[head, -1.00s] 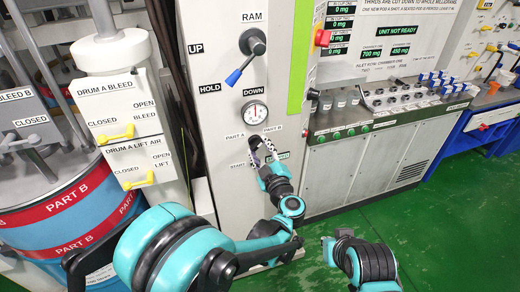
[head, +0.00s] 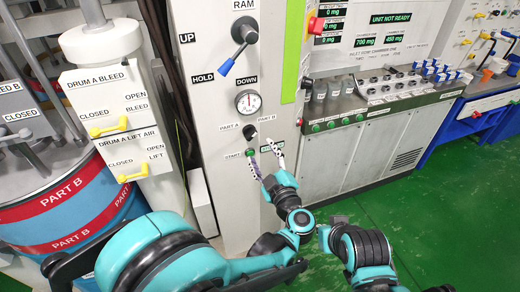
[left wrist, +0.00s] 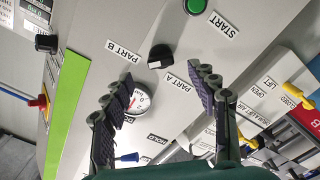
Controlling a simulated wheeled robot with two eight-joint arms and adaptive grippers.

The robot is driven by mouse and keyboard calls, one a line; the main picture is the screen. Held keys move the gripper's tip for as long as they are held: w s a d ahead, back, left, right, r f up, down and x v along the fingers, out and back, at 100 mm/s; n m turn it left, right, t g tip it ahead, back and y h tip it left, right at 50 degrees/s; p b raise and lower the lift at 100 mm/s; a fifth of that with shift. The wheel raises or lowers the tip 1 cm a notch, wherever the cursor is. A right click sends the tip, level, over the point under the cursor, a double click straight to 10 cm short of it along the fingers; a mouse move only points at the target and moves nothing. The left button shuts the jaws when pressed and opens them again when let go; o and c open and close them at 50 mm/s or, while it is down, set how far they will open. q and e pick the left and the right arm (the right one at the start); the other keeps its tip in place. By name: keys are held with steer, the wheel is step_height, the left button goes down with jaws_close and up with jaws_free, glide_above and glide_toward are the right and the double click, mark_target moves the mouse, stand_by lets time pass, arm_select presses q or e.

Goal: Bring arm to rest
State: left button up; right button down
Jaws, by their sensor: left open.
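My left gripper (head: 264,151) is open and empty in front of the grey control column, just below the black PART A / PART B selector knob (head: 250,131). In the left wrist view the open fingers (left wrist: 156,82) spread on either side of the picture, with the selector knob (left wrist: 160,56) beyond them. The knob shows clear of the fingers.
The round gauge (head: 248,101) and RAM lever (head: 245,35) are above on the column. Drum A's yellow valve handles (head: 110,127) and a blue drum (head: 70,205) stand at left. A bench (head: 385,108) with bottles is at right. Green floor (head: 440,230) is open at lower right.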

arm_select(q)
steer(key=shift+r, duration=0.1)
stand_by(0.3)
step_height(320, 180, up, 13)
steer(key=a+m+t+h, duration=0.1)
steer(key=m+t+h, duration=0.1)
steer(key=m+h, duration=0.7)
steer(key=s+a+f+m+g+y, duration=0.3)
steer(key=s+a+f+g, duration=0.9)
steer(key=s+a+f, duration=0.7)
steer(key=shift+s+a+f, duration=0.35)
steer(key=shift+s+f, duration=0.3)
steer(key=shift+s, duration=0.3)
